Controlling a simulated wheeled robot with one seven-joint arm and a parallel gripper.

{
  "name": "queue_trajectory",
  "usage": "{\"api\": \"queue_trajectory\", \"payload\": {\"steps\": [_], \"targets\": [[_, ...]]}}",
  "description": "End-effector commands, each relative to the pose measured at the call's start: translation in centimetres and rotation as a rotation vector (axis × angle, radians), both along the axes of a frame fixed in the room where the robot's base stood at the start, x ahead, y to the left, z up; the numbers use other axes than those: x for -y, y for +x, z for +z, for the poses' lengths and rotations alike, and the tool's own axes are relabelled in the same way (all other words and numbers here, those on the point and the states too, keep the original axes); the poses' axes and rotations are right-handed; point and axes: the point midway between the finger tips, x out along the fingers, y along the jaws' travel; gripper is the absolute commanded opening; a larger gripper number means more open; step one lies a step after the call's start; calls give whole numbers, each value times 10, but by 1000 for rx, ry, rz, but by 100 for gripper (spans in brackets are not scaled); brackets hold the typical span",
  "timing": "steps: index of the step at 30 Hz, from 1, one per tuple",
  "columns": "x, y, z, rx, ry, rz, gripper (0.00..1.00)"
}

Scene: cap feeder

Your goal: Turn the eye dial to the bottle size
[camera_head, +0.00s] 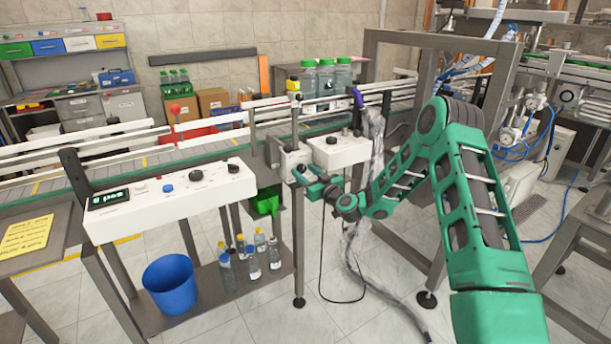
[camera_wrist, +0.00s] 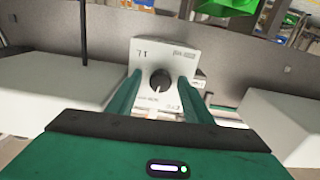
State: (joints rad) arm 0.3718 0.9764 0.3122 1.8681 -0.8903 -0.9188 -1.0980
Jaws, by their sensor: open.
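The eye dial (camera_wrist: 160,81) is a black round knob with a pale pointer mark, on the face of a small white box (camera_wrist: 183,62). Small print surrounds it, too blurred to read surely. My gripper (camera_wrist: 158,98) is open, with one green finger on each side of the dial; I cannot tell whether they touch it. In the head view my gripper (camera_head: 314,184) is in front of the small white box (camera_head: 294,160) by the conveyor, and the dial cannot be made out there. Large clear bottles (camera_head: 326,80) with green caps stand behind the conveyor rails.
A long white control panel (camera_head: 170,200) with a lit display and knobs stands to the left. Another white box (camera_head: 338,150) with a black knob is right of my gripper. A green bin (camera_head: 266,204) hangs below the conveyor. A blue bucket (camera_head: 170,284) and small bottles occupy the lower shelf.

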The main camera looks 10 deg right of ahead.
Motion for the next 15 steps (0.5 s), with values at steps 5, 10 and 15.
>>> {"api": "queue_trajectory", "payload": {"steps": [5, 10, 15], "targets": [[0, 0, 0, 0, 0, 1, 46], [0, 0, 0, 0, 0, 1, 10], [3, 0, 0, 0, 1, -2, 5]]}}
